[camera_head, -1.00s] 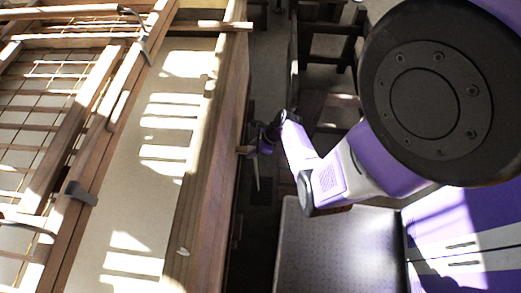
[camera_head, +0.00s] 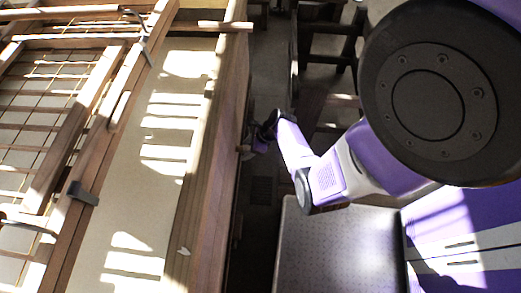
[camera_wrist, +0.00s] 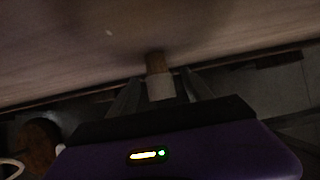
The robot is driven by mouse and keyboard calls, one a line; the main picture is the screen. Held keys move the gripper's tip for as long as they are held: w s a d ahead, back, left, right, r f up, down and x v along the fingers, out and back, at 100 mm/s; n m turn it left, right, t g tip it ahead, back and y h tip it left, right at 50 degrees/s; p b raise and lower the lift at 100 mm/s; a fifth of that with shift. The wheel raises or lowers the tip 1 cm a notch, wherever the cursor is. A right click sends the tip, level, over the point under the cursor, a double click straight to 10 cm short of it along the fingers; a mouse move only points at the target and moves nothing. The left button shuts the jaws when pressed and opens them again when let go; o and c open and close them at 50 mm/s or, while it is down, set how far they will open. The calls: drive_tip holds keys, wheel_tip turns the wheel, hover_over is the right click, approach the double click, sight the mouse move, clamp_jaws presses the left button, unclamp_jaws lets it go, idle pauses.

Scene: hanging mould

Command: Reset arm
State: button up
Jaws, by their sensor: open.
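My gripper shows in the wrist view (camera_wrist: 160,88), its two fingers apart on either side of a short wooden peg (camera_wrist: 156,62) with a pale lower part. The peg stands out from a wooden panel (camera_wrist: 80,60). Whether the fingers touch it is hard to tell in the dim light. In the head view my gripper (camera_head: 256,142) is small and dark, beside the side of the long wooden bench (camera_head: 215,160). The peg's end (camera_head: 243,149) shows there next to it.
A wooden frame with a wire grid (camera_head: 55,110) lies on the bench at left. Dark wooden furniture (camera_head: 325,45) stands behind my arm. The floor between bench and furniture is a narrow, shaded gap. My own grey deck is below the arm.

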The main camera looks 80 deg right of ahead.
drive_tip(key=p+v, duration=0.1)
drive_tip(key=v, duration=0.6)
drive_tip(key=shift+r+p, duration=0.15)
drive_tip(key=shift+p, duration=0.15)
drive_tip(key=s+a+r+n+h, duration=0.2)
drive_tip(key=a+r+n, duration=0.1)
drive_tip(key=a+n, duration=0.5)
drive_tip(key=s+a+r+n+h, duration=0.2)
drive_tip(key=a+r+n, duration=0.2)
drive_tip(key=a+n, duration=0.4)
drive_tip(key=a+r+n+t+y, duration=0.1)
drive_tip(key=a+r+n, duration=0.4)
drive_tip(key=r, duration=0.5)
drive_tip(key=s+a+r+n+t+y, duration=0.1)
drive_tip(key=a+r+n+t, duration=0.3)
drive_tip(key=r+n, duration=0.3)
drive_tip(key=s+a+r+n+t+y, duration=0.1)
drive_tip(key=a+r+n+t, duration=0.2)
drive_tip(key=a+r+n, duration=0.4)
wheel_tip(320, 180, up, 6)
drive_tip(key=shift+r+y, duration=0.1)
drive_tip(key=shift+y, duration=0.2)
